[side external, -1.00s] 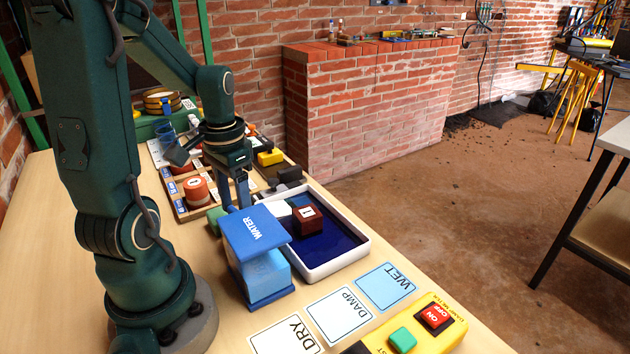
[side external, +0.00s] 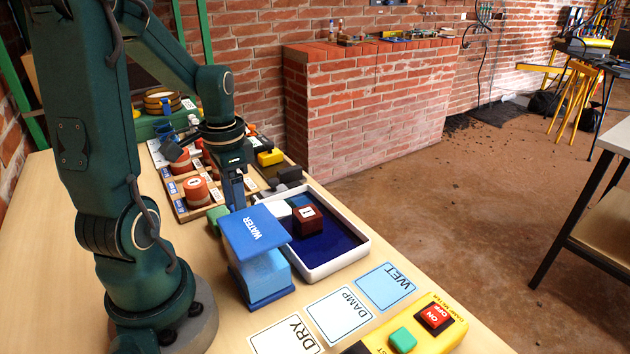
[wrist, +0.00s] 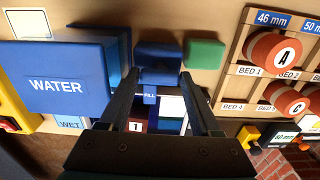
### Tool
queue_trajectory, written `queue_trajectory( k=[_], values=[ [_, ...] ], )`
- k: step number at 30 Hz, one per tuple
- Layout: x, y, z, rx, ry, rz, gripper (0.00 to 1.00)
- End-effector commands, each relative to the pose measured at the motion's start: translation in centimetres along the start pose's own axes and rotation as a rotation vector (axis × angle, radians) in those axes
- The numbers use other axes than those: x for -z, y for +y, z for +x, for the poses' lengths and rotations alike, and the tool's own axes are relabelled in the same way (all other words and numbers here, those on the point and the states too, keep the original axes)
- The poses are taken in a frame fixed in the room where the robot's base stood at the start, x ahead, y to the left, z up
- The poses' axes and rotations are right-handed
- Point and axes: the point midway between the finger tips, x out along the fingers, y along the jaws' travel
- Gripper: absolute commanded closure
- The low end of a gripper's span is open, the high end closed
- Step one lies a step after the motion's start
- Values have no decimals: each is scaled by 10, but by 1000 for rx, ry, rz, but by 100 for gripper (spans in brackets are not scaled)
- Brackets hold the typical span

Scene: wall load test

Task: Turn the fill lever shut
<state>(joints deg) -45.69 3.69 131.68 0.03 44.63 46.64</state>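In the wrist view a blue block-shaped handle (wrist: 158,55) sits beside a small blue FILL label (wrist: 150,96); I take it for the fill lever. My gripper (wrist: 159,74) has its two dark fingers apart, one near each side of this handle. I cannot tell whether they touch it. In the side view my gripper (side external: 234,205) points down behind the blue WATER tank (side external: 255,235), and the lever is hidden there. A green block (wrist: 205,53) lies just right of the handle in the wrist view.
A white-rimmed tray (side external: 340,267) with a dark blue floor holds a dark red block marked 1 (side external: 307,220). A wooden rack (side external: 182,214) with orange round pieces stands behind. WET (side external: 386,287), DAMP (side external: 338,315) and DRY (side external: 287,338) cards and a yellow button box (side external: 440,340) lie in front.

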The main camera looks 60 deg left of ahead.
Motion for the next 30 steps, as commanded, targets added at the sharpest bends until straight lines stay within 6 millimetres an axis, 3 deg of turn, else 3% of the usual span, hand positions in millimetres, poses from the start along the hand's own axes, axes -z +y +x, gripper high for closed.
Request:
queue_trajectory(
  k=[11,22,30],
  values=[
    [0,0,-2,1,1,-1,25],
    [1,-1,-42,5,4,0,25],
    [0,0,-52,1,1,0,25]
  ],
)
